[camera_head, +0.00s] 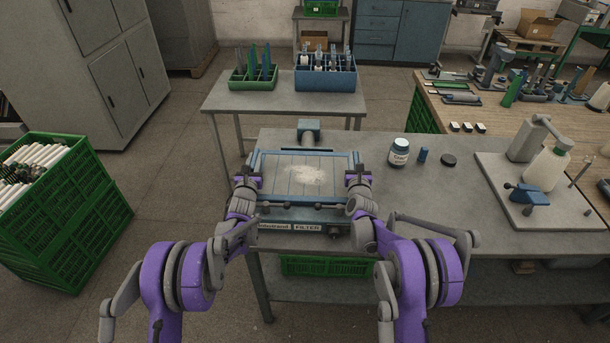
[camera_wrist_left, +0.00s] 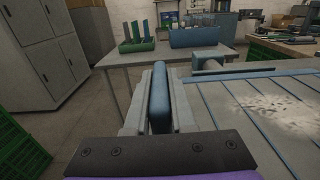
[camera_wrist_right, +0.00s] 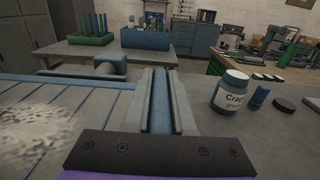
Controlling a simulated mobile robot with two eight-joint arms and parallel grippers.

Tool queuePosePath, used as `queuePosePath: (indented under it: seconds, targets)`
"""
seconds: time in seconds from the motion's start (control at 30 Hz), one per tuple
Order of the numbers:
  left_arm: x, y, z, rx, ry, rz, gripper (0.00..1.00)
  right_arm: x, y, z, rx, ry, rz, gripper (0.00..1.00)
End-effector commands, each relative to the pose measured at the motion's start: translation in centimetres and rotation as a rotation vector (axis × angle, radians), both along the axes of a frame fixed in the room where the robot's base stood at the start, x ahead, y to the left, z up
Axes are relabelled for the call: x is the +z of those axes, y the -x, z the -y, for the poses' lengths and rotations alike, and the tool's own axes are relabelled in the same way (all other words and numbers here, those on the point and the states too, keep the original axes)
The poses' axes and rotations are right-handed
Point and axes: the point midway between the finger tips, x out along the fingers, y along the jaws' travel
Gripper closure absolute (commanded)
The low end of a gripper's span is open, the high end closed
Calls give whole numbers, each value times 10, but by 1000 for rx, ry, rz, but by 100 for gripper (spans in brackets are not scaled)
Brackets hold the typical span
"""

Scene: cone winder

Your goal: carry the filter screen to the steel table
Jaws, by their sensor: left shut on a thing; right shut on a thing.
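The filter screen (camera_head: 275,178) is a flat blue-framed panel with grey slats and a patch of pale lint in its middle. My left gripper (camera_head: 249,181) is shut on the screen's left edge bar, a blue bar between the fingers in the left wrist view (camera_wrist_left: 159,98). My right gripper (camera_head: 358,179) is shut on the right edge bar, seen in the right wrist view (camera_wrist_right: 160,105). A grey metal-looking table (camera_head: 215,104) stands behind, apart from the near grey bench (camera_head: 432,205).
The back table holds a green bin (camera_head: 250,83) and a blue divided bin (camera_head: 325,85); its front strip is clear. A green crate (camera_head: 90,225) stands on the floor at left.

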Motion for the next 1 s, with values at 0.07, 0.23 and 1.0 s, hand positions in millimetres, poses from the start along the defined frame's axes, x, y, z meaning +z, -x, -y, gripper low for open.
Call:
queuePosePath:
  seconds: [0.07,0.23,1.0]
  targets:
    - [0,0,0,0,0,0,100,0,0,0,0,0,0,100]
    - [0,0,0,0,0,0,100,0,0,0,0,0,0,100]
    - [5,-1,0,-1,0,3,100,5,-1,0,0,0,3,100]
